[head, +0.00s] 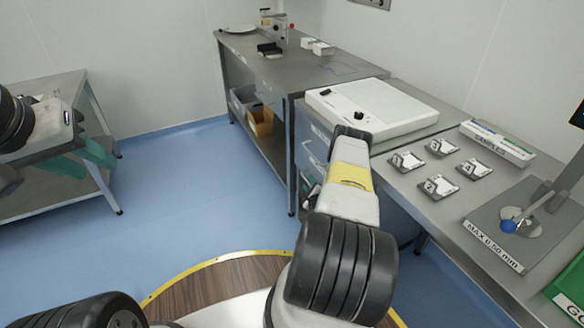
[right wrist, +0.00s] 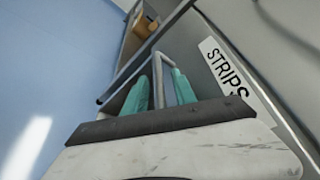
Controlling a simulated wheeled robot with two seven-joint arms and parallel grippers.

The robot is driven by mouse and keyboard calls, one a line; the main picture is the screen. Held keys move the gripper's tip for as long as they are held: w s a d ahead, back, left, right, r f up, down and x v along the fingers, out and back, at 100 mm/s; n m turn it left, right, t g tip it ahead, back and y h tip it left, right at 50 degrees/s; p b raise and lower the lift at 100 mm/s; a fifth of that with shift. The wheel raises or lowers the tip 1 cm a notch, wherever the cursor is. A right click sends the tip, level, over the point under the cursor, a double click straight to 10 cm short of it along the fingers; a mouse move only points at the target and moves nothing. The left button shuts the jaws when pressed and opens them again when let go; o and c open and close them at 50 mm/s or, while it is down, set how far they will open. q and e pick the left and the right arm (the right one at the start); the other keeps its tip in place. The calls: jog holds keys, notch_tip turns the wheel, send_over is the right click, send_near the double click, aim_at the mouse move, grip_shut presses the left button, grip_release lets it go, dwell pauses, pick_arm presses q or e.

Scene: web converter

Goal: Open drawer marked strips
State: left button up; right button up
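The drawer marked STRIPS shows in the right wrist view as a grey front with a white label (right wrist: 224,68). Its metal bar handle (right wrist: 160,66) stands out from the front. My right gripper (right wrist: 161,92) is open, with its teal fingers apart on either side of the handle; contact cannot be told. The drawer looks shut. In the head view my right arm hides most of this gripper and part of the drawer unit (head: 303,133). My left gripper (head: 83,160) is open and empty at the left, in front of a side table.
A steel bench (head: 440,205) carries a white device (head: 375,108), several small numbered plates, a SAMPLES box (head: 497,143) and a gauge stand (head: 510,225). A farther bench (head: 275,70) has bins beneath. The steel side table (head: 60,195) stands left. Blue floor between is clear.

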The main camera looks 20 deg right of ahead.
grip_shut()
dwell(1.3)
